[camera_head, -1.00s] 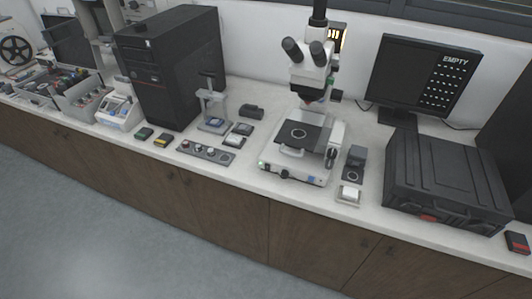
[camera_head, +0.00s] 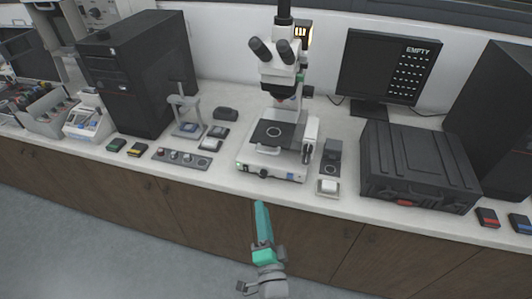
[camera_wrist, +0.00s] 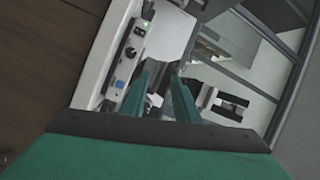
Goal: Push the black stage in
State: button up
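The black stage (camera_head: 273,133) is a flat dark plate with a ring on it, on the white microscope (camera_head: 270,166) beneath its lens. A pale handle (camera_head: 268,151) sits at the stage's front edge. My teal gripper (camera_head: 261,204) is in front of the counter, below the microscope base and apart from the stage in the picture. In the wrist view, my gripper's two fingers (camera_wrist: 164,72) stand apart with nothing held between them. The microscope's front panel (camera_wrist: 125,58), with a green light and knob, is left of them. I cannot clearly make out the stage there.
A small dark device (camera_head: 331,152) and a white block (camera_head: 328,186) stand right of the microscope. A large black case (camera_head: 418,165) is farther right. A grey control strip (camera_head: 181,158) lies to the left. The floor in front is clear.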

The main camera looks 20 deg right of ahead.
aim_at(266, 152)
jog(key=w+d+r+m, duration=0.1)
jog(key=w+d+r, duration=0.1)
jog(key=w, duration=0.3)
jog(key=w+d+r+m, duration=0.1)
jog(key=w+d+r, duration=0.1)
jog(key=w, duration=0.3)
jog(key=w+d+r+m+t, duration=0.1)
jog(key=w+d+r, duration=0.1)
jog(key=w+r, duration=0.2)
jog(key=shift+w+d, duration=0.15)
jog(key=shift+w, duration=0.55)
grip_shut()
